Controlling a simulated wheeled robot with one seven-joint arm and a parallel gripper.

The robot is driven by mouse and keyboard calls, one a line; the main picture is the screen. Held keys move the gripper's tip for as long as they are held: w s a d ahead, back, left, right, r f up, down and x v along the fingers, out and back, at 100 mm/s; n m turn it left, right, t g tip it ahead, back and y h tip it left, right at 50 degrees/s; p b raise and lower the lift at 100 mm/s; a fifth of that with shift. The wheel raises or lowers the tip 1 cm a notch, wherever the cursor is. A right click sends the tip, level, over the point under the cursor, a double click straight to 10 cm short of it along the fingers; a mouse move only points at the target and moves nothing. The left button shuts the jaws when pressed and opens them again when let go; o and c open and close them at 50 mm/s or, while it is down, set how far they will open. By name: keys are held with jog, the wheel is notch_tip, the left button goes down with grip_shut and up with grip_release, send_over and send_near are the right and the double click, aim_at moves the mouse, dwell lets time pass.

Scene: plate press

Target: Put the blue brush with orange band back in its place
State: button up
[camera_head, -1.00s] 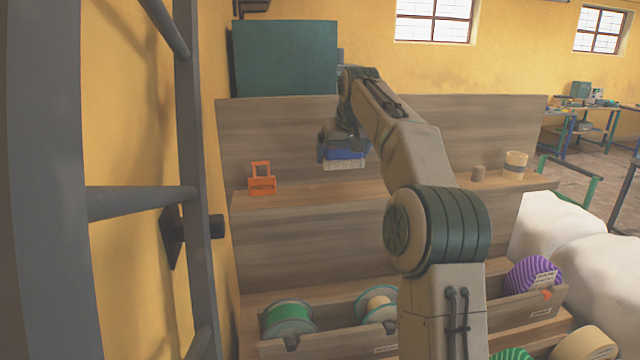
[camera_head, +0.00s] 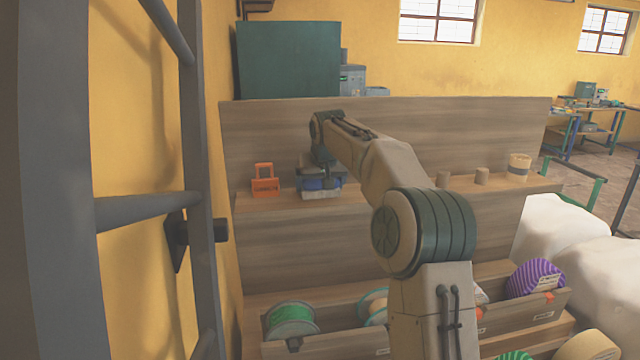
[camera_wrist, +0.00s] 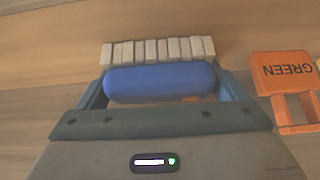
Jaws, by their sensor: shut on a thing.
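The blue brush (camera_head: 318,184) shows between the fingers of my gripper (camera_head: 320,180), low over the wooden shelf and right of an orange holder. In the wrist view, the brush (camera_wrist: 160,82) has a rounded blue body and a row of pale bristle blocks along its far side. My gripper (camera_wrist: 160,88) is shut on the blue body, one finger at each end. A small bit of orange shows at the body's lower edge. In the head view I cannot tell whether the bristles touch the shelf.
The orange holder (camera_head: 265,181) stands on the shelf (camera_head: 365,192) close to the brush; its label (camera_wrist: 288,70) reads GREEN in the wrist view. Spools such as a green one (camera_head: 291,320) sit in bins below.

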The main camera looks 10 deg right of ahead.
jog(key=shift+f, duration=0.1)
jog(key=o, duration=0.7)
